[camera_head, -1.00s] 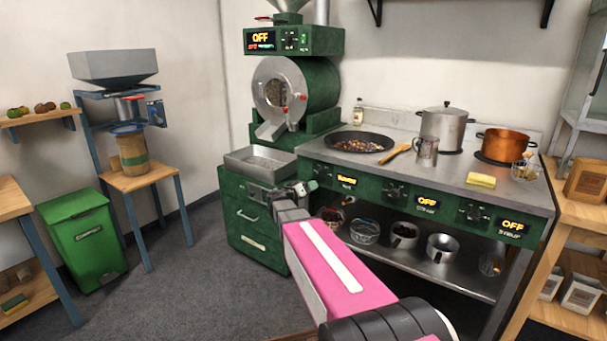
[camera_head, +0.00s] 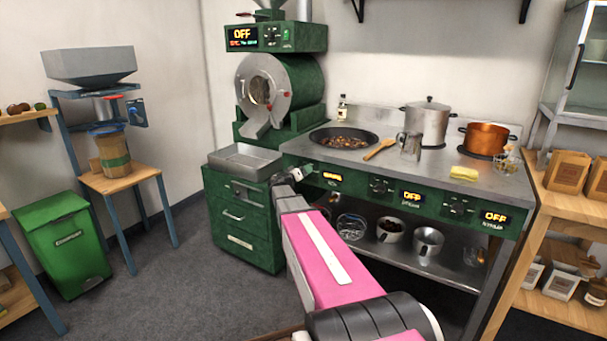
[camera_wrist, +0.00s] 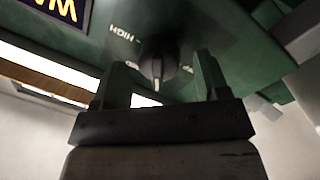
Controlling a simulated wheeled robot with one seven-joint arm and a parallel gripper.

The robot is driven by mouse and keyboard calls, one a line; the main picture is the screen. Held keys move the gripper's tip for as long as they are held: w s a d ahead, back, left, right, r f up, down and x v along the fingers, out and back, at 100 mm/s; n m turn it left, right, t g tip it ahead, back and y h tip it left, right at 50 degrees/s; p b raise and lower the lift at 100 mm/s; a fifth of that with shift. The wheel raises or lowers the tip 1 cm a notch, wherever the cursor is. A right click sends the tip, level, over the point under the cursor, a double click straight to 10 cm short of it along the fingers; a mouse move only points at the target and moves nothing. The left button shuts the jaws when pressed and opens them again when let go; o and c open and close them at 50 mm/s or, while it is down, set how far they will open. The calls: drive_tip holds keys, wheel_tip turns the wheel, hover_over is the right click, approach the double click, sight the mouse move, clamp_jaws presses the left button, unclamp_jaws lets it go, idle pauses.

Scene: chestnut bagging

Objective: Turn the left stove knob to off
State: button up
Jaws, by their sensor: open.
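The left stove knob (camera_wrist: 157,65) is dark and round with a pale pointer line, on the green front panel. In the wrist view it sits between the two fingers of my gripper (camera_wrist: 160,68), which is open; whether they touch it I cannot tell. "HIGH" is printed beside the knob. The lit left display (camera_wrist: 58,10) shows part of a yellow word starting "WA". In the head view my gripper (camera_head: 298,173) is at the panel's left end and hides the left knob. The left display (camera_head: 332,177) glows yellow there.
The stove (camera_head: 430,185) has two other displays reading OFF. A pan of chestnuts (camera_head: 343,138), a pot (camera_head: 427,124), a copper pot (camera_head: 487,138) and a yellow sponge (camera_head: 463,173) stand on top. A green drawer cabinet (camera_head: 238,222) stands left of my arm.

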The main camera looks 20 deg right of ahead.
drive_tip(key=shift+w+d, duration=0.1)
drive_tip(key=shift+d, duration=0.05)
drive_tip(key=c, duration=0.9)
drive_tip(key=shift+n, duration=0.3)
drive_tip(key=n, duration=0.5)
drive_tip(key=shift+f+n+h, duration=0.15)
drive_tip(key=shift+n+h, duration=0.15)
drive_tip(key=shift+n, duration=0.1)
drive_tip(key=n+t, duration=0.1)
drive_tip(key=n, duration=0.5)
